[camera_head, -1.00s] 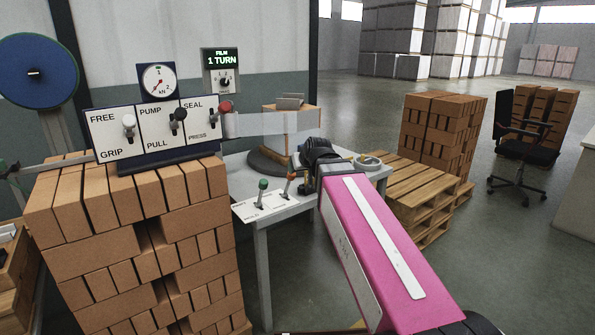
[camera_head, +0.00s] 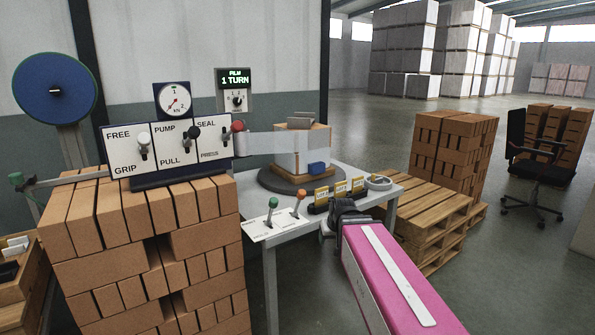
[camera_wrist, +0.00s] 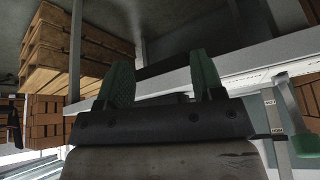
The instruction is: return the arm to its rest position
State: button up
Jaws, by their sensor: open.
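My pink arm reaches in from the lower right of the head view, with my gripper (camera_head: 345,208) at its far end beside the front edge of the grey table (camera_head: 300,238). The arm hides part of the gripper there. In the wrist view my gripper (camera_wrist: 160,85) shows two green fingers spread apart with nothing between them. The table's edge and a leg lie just beyond the fingers in that view.
A brick stack with a control panel (camera_head: 170,148) stands left. Pallets (camera_head: 432,225) stand right.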

jog(key=s+d+f+m+g, duration=0.1)
jog(key=s+d+f+g, duration=0.1)
jog(key=s+f, duration=0.3)
jog(key=s+d+f+m+g+h, duration=0.1)
jog(key=s+d+f+g, duration=0.2)
jog(key=s+f, duration=0.3)
notch_tip(320, 180, down, 4)
jog(key=shift+d+r, duration=0.1)
jog(key=shift+d, duration=0.8)
